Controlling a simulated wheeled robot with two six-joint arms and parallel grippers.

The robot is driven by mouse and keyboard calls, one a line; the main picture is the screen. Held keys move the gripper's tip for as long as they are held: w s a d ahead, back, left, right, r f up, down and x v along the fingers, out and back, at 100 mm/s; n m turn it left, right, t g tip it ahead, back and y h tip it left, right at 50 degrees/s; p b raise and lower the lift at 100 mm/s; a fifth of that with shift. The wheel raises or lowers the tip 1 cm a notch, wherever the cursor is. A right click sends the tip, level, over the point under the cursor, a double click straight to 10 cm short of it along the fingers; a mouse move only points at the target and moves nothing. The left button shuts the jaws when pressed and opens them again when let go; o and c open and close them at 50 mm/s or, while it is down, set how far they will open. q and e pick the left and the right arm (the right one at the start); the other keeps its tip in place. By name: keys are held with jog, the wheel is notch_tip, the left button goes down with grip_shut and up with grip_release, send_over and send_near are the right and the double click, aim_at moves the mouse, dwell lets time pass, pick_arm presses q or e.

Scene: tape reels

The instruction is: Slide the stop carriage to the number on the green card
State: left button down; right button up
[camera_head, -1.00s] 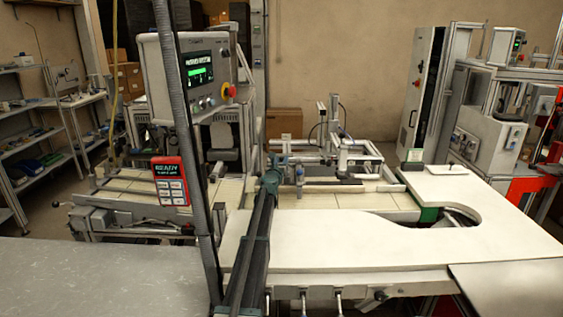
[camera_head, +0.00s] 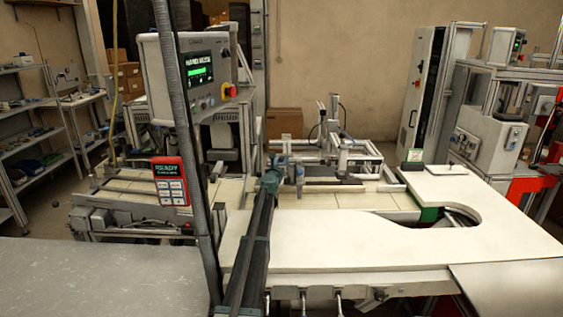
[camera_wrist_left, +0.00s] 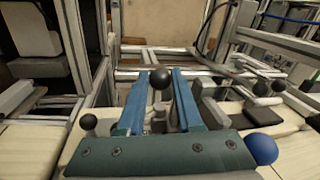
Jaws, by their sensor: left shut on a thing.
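My left gripper (camera_head: 279,160), green-grey with blue fingers, is over the far side of the machine bed. In the left wrist view its two fingers are shut on a black ball knob (camera_wrist_left: 160,78), which seems to belong to the stop carriage. The carriage body is mostly hidden behind the fingers and palm. My right gripper is not in view.
The white table (camera_head: 330,240) has a curved cutout at right. A red handheld-like panel (camera_head: 170,180) and a large control screen (camera_head: 198,72) stand at left. Metal frames and rods (camera_head: 345,150) lie behind the gripper. A blue ball knob (camera_wrist_left: 260,148) sits beside the palm.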

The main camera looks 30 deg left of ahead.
pick_arm(q)
jog(key=shift+w+d, duration=0.1)
jog(key=shift+d, duration=0.1)
jog(key=c, duration=0.6)
grip_release()
jog(key=v, duration=1.3)
jog(key=shift+s+d, duration=0.15)
jog(key=shift+s, duration=0.2)
